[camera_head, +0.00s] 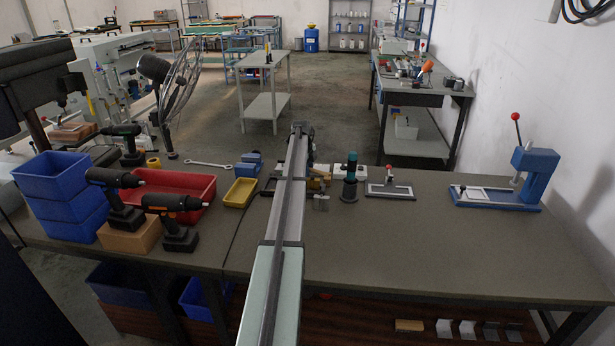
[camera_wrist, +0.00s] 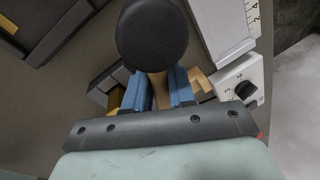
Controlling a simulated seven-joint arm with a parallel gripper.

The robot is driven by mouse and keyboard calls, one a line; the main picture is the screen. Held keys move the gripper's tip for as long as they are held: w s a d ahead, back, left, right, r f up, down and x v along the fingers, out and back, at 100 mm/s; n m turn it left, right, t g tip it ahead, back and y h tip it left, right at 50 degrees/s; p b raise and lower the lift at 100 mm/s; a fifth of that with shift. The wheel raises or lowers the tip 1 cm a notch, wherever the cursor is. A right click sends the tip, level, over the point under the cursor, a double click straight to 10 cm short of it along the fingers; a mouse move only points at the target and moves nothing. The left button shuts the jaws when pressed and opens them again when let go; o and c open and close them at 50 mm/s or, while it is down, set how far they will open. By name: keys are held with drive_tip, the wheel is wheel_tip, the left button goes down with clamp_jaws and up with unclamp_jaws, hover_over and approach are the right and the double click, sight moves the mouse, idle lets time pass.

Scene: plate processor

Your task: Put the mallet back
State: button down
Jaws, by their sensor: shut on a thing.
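The mallet's round black head (camera_wrist: 152,35) shows end-on in the wrist view, at the top centre. My gripper (camera_wrist: 158,88) has its two blue fingers closed on the mallet just below the head. The head hides most of the handle and part of the fingertips. In the camera_head view my own arm covers the gripper and the mallet, so neither can be made out there. The mallet's resting place cannot be told in either view.
A white device with a dial (camera_wrist: 240,88) lies right of my gripper. On the bench, a black and teal cylinder (camera_head: 350,178) and a small fixture (camera_head: 391,188) stand right of my arm; a yellow tray (camera_head: 240,192) lies left. The bench's front right is clear.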

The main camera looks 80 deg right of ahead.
drive_tip(key=shift+a+x, duration=0.1)
drive_tip(key=shift+x, duration=0.6)
drive_tip(key=shift+a+x, duration=0.15)
drive_tip(key=shift+x, duration=0.55)
drive_tip(key=shift+w+f, duration=0.15)
drive_tip(key=shift+f, duration=0.35)
drive_tip(key=c, duration=1.2)
unclamp_jaws()
drive_tip(key=shift+r, duration=0.1)
drive_tip(key=v, duration=1.2)
drive_tip(key=shift+r, duration=0.3)
